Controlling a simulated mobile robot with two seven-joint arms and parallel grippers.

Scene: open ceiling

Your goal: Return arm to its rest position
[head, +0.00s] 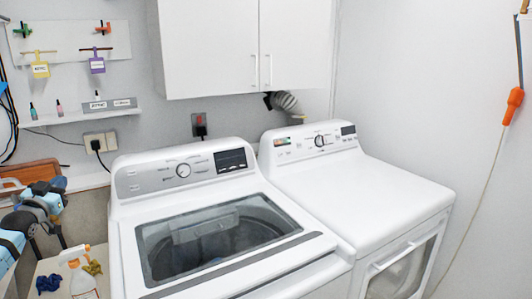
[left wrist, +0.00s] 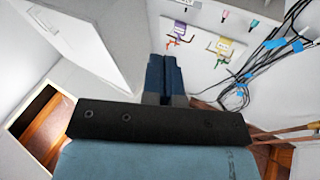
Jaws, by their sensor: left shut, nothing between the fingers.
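My left arm (head: 40,208) comes in at the lower left of the head view, with blue and grey parts, beside the left end of the washer. Its gripper (left wrist: 164,75) shows in the left wrist view. The two blue fingers are together with nothing between them. They point toward the wall with the hanging tags, which appears upside down in that view. The gripper is apart from the washer. My right gripper does not show in either view.
A white top-load washer (head: 130,205) and a white dryer (head: 385,185) fill the middle. A white cabinet (head: 210,50) hangs above. A spray bottle (head: 82,282) stands near my left arm. Cables (left wrist: 245,80) hang on the wall. An orange-handled cord (head: 514,103) hangs at right.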

